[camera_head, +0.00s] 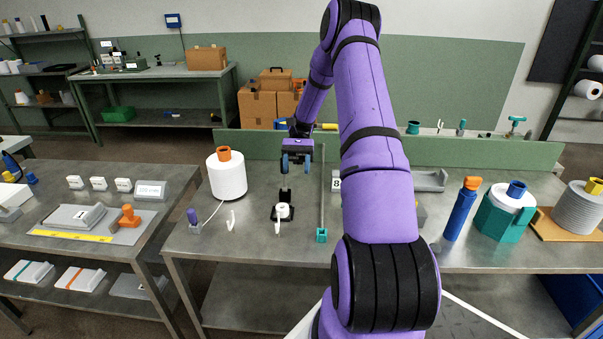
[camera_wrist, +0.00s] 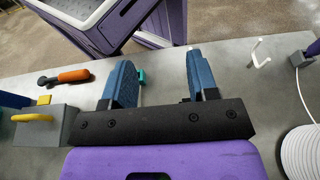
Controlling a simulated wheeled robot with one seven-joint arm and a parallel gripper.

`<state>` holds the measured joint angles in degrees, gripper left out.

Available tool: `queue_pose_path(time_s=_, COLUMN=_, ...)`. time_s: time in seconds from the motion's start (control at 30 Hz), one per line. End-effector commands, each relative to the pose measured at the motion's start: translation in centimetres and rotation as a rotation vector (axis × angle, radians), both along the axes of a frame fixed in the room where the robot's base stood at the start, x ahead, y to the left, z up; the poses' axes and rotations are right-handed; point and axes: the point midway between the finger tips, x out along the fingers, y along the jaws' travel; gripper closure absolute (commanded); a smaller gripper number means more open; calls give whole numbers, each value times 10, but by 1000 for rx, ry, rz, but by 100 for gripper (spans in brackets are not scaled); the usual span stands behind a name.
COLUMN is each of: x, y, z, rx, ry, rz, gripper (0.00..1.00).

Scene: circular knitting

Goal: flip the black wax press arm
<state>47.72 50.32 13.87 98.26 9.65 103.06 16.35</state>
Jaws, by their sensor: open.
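The wax press (camera_head: 285,212) is a small black device near the front of the middle table in the head view. A white disc (camera_head: 282,209) sits on it, and a narrow black piece, apparently its arm, stands up behind the disc. My gripper (camera_head: 296,163) points down above and slightly behind the press, apart from it. In the wrist view its blue fingers (camera_wrist: 160,78) are spread wide with nothing between them. I cannot make out the press in the wrist view; the gripper body may hide it.
A white yarn cone (camera_head: 228,178) stands left of the press. A white hook (camera_head: 232,219) and a purple-topped piece (camera_head: 193,217) lie nearby. A thin rod with a teal foot (camera_head: 322,235) is close on the right. The wrist view shows an orange-handled tool (camera_wrist: 73,75) and a yellow-handled grey block (camera_wrist: 40,127).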

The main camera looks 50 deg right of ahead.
Motion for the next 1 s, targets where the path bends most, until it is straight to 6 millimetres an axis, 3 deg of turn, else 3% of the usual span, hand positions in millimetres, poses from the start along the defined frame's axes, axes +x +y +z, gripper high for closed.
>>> queue_pose_path(time_s=0.13, x=-22, y=11, z=3, rx=0, ry=2, rz=-1, gripper=46)
queue_pose_path(time_s=0.33, x=-37, y=19, z=4, rx=1, ry=1, rz=0, gripper=46)
queue_pose_path(time_s=1.0, x=-39, y=20, z=4, rx=0, ry=0, rz=0, gripper=46)
